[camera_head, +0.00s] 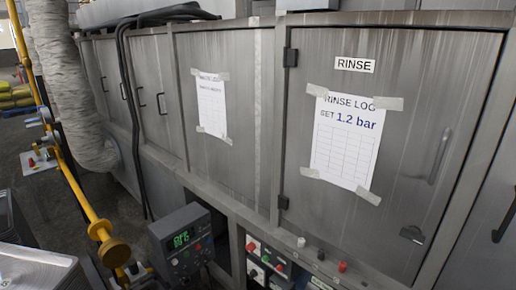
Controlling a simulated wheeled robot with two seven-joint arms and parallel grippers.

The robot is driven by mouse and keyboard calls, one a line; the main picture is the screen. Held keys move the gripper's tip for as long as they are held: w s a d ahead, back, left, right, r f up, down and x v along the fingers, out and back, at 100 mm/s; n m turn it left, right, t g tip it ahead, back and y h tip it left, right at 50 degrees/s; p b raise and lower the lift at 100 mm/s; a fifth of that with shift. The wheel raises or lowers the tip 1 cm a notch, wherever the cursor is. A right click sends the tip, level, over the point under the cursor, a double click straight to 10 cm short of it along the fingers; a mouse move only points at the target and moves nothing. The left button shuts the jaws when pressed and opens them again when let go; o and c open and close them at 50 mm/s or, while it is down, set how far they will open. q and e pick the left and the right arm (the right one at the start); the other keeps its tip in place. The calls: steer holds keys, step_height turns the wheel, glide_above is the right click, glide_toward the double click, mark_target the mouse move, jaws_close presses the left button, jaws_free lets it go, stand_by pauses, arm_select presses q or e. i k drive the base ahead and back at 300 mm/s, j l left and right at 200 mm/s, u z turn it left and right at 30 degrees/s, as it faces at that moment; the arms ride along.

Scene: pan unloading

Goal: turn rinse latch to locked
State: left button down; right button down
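The rinse door (410,110) is a grey metal panel on the right, and it looks shut in its frame. It bears a white RINSE label (355,65) and a taped sheet (345,140) reading "RINSE LOG SET 1.2 bar". A small black latch (412,235) sits at the door's lower right. I cannot tell from its shape whether it is locked. A long vertical handle (440,158) is above it. Neither of my grippers shows in this view.
Buttons and knobs (268,262) line the lower edge. A yellow pipe (75,190) and a wrapped duct (65,80) are at left. Another taped sheet (211,103) hangs on the middle door.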

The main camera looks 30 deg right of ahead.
mark_target(413, 233)
steer(key=z, duration=1.55)
